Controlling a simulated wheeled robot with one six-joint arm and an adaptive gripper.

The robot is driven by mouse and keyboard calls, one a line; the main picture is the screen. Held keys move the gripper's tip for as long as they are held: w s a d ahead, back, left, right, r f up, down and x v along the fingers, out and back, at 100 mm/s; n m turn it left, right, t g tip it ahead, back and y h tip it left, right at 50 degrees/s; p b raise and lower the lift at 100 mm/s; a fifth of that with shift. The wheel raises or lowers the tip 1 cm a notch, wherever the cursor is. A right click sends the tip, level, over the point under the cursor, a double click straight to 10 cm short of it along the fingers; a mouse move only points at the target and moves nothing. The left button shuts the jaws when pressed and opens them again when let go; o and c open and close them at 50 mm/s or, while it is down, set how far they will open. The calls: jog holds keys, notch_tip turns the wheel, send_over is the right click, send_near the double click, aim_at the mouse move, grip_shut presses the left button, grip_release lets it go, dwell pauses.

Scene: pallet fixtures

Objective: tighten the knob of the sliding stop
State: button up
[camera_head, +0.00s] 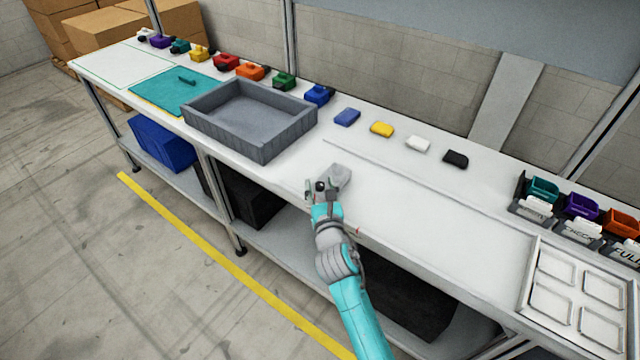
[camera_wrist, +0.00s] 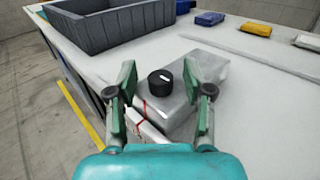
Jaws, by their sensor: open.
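The sliding stop is a grey metal block (camera_wrist: 205,72) near the front edge of the white bench. A round black knob (camera_wrist: 160,82) with a white mark sits on top of it. My gripper (camera_wrist: 162,98) is open, with one finger to each side of the knob in the wrist view. I cannot tell whether either finger touches it. A red line shows on the pale part at the front of the block.
A grey tray (camera_head: 290,134) stands to the left on the bench. Blue (camera_head: 347,117), yellow (camera_head: 382,129), white (camera_head: 418,143) and black (camera_head: 455,159) pieces lie along the back. A tray with square recesses (camera_head: 535,262) is at the right. The bench between is clear.

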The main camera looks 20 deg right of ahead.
jog(key=shift+w+d, duration=0.1)
jog(key=shift+w, duration=0.35)
grip_shut()
